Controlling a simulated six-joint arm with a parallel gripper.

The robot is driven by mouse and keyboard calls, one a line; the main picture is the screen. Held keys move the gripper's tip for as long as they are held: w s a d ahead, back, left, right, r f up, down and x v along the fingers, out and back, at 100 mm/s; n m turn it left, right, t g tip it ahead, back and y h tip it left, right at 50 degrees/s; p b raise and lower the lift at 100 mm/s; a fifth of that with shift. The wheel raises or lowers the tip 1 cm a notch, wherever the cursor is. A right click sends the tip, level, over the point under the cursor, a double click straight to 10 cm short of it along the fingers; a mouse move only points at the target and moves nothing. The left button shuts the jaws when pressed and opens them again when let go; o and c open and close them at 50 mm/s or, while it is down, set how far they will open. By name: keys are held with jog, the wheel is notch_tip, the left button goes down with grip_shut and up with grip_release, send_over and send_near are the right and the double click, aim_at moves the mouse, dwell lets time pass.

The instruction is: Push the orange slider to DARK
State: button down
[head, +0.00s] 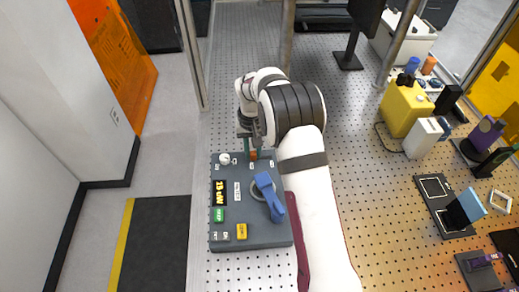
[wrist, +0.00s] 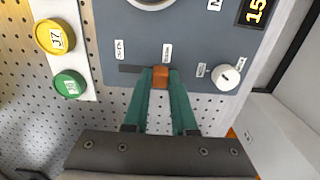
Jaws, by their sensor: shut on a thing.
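The orange slider (wrist: 161,77) sits in a dark slot (wrist: 130,69) near the edge of the grey control panel (wrist: 190,35). In the wrist view the slot runs out to the left of the slider. My gripper (wrist: 160,74) has its two teal fingers shut on the slider, one on each side. Small white labels stand beside the slot, too small to read. In the head view the slider (head: 254,155) shows partly at the panel's far edge, below my gripper (head: 250,150).
A white knob (wrist: 227,77) is right of the slider in the wrist view. The panel also carries a blue lever (head: 270,197), a yellow display (head: 219,192), a green button (head: 218,215) and a yellow button (head: 242,231). A yellow box (head: 404,108) stands far right on the perforated table.

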aim_at(252, 153)
jog(key=shift+a, duration=0.3)
jog(key=c, duration=0.9)
grip_release()
jog(key=shift+c, duration=0.2)
jog(key=shift+o, duration=1.1)
jog(key=shift+d, duration=0.1)
notch_tip(252, 153, up, 16)
jog(key=shift+f, duration=0.1)
